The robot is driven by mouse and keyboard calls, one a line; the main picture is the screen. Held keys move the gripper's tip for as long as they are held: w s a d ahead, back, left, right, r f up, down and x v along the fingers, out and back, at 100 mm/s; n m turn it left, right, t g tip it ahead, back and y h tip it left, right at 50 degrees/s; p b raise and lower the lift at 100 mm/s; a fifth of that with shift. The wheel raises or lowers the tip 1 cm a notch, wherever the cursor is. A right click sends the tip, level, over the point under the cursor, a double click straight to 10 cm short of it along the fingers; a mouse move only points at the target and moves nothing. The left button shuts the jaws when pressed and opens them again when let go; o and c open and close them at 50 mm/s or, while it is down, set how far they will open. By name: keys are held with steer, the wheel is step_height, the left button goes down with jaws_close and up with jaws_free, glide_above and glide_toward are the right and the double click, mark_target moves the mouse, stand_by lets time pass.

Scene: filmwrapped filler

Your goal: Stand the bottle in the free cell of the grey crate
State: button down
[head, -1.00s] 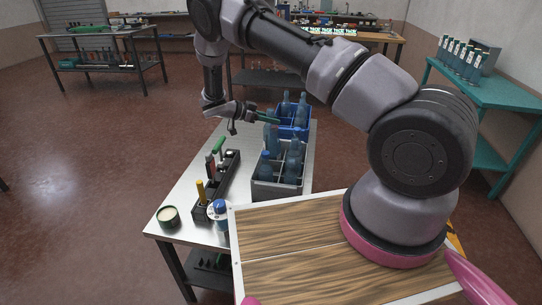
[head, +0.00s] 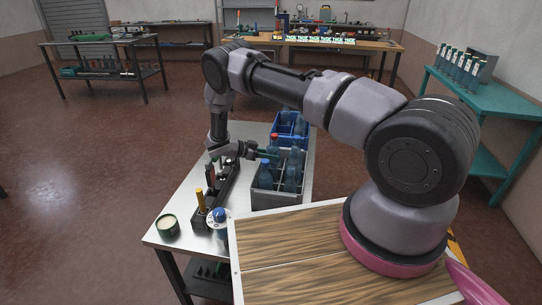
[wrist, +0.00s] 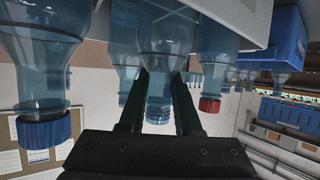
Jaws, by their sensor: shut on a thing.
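The grey crate (head: 283,201) stands on the steel table with bluish clear bottles in it. My gripper (head: 274,154) is over the crate, reaching in from the left. In the wrist view, which shows things upside down, its dark fingers (wrist: 158,100) are shut around the neck of an uncapped clear bottle (wrist: 165,38). A blue-capped bottle (wrist: 42,125) is at left and a red-capped bottle (wrist: 211,85) close at right. The held bottle looks roughly upright among them. Its base is hidden, so I cannot tell whether it rests in a cell.
A blue crate (head: 301,133) with bottles stands just behind the grey crate. A black rack (head: 229,187) with tools is to the left, below my wrist. A blue-topped container (head: 219,215) and a round green tin (head: 168,225) stand near the front edge.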

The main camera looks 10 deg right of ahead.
steer(key=shift+f, duration=0.15)
steer(key=c, duration=0.6)
jaws_free()
steer(key=shift+a+r, duration=0.15)
steer(key=shift+r, duration=0.1)
steer(key=v, duration=0.7)
steer(key=s+d+r+n+g+y, duration=0.1)
steer(key=s+d+r+y, duration=0.2)
steer(key=r, duration=0.9)
steer(key=s+d+r+n+g+y, duration=0.1)
steer(key=s+d+r+n+y, duration=0.15)
steer(key=r, duration=0.85)
steer(key=s+d+r+n+y, duration=0.1)
steer(key=s+d+r+y, duration=0.2)
steer(key=r, duration=0.9)
steer(key=s+d+r+n+t+y, duration=0.1)
steer(key=s+r+n+t+y, duration=0.1)
steer(key=s+r, duration=0.3)
steer(key=s+d+r+n+t+y, duration=0.1)
steer(key=s+r, duration=0.4)
steer(key=s, duration=0.6)
steer(key=s+d+r+n+t+y, duration=0.1)
steer(key=s+r+n+t+y, duration=0.2)
steer(key=s, duration=0.5)
step_height(320, 180, up, 2)
steer(key=shift+s+d+r+n+t, duration=0.1)
steer(key=shift+s+d+n+t, duration=0.35)
steer(key=shift+n, duration=0.3)
